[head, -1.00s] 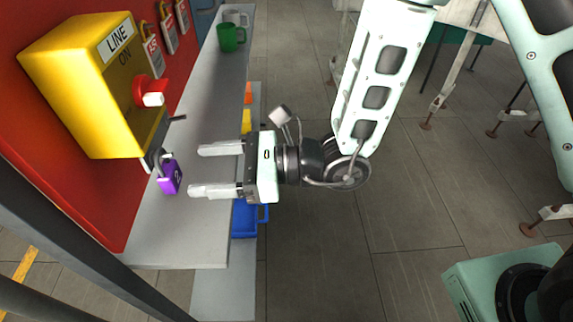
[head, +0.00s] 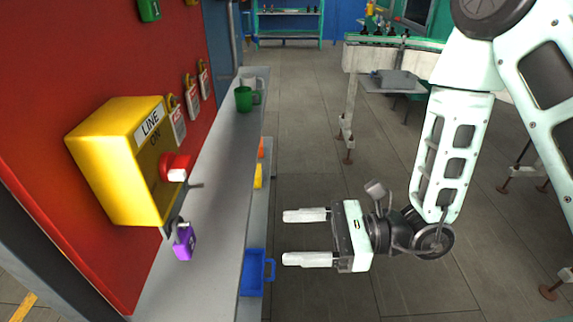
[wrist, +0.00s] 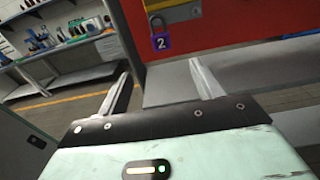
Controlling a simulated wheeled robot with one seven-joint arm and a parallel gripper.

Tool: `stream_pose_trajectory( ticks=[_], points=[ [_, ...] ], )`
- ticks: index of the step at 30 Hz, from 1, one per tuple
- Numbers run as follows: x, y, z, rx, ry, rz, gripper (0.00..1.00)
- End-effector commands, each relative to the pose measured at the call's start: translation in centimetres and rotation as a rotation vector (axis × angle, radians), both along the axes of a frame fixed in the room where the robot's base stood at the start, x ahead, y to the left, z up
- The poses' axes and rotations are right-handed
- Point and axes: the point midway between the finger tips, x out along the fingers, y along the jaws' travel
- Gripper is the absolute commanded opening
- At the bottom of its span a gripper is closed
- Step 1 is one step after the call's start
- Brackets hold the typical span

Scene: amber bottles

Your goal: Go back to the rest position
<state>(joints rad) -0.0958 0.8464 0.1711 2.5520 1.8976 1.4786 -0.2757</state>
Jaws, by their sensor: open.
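My gripper (head: 306,237) is open and empty in the head view. It is out over the floor, to the right of the grey shelf (head: 215,190), with its fingers pointing left toward the shelf. In the wrist view my gripper (wrist: 165,85) also shows with its two fingers apart and nothing between them. A purple padlock (head: 185,241) hangs at the yellow switch box (head: 115,165). The padlock, marked 2, also shows in the wrist view (wrist: 161,42), beyond the fingers and apart from them.
A blue bin (head: 252,274) sits on the lower shelf, left of my fingers. A green mug (head: 244,99) stands on the upper shelf. Tagged padlocks hang on the red panel (head: 75,60). A conveyor (head: 390,42) stands at the back right. The floor (head: 310,140) between is clear.

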Motion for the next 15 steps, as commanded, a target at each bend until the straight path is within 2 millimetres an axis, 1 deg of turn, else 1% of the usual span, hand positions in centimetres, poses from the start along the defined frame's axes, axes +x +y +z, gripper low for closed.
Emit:
stream_pose_trajectory(
  ticks=[2, 4, 5, 7, 8, 11, 12, 14, 15],
  points=[
    [0.0, 0.0, 0.0, 0.000, -0.002, 0.002, 0.67],
    [-0.6, 0.3, 0.3, 0.000, -0.014, 0.037, 0.67],
    [-1.1, 0.5, 0.6, -0.001, -0.026, 0.065, 0.67],
    [-3.0, 1.1, 1.5, -0.008, -0.067, 0.173, 0.67],
    [-4.1, 1.3, 1.9, -0.015, -0.092, 0.236, 0.67],
    [-8.7, 1.4, 3.0, -0.062, -0.214, 0.496, 0.67],
    [-10.6, 1.0, 3.2, -0.093, -0.277, 0.610, 0.67],
    [-13.1, 0.1, 3.1, -0.149, -0.380, 0.775, 0.67],
    [-14.4, -0.8, 2.9, -0.190, -0.456, 0.880, 0.67]
  ],
)
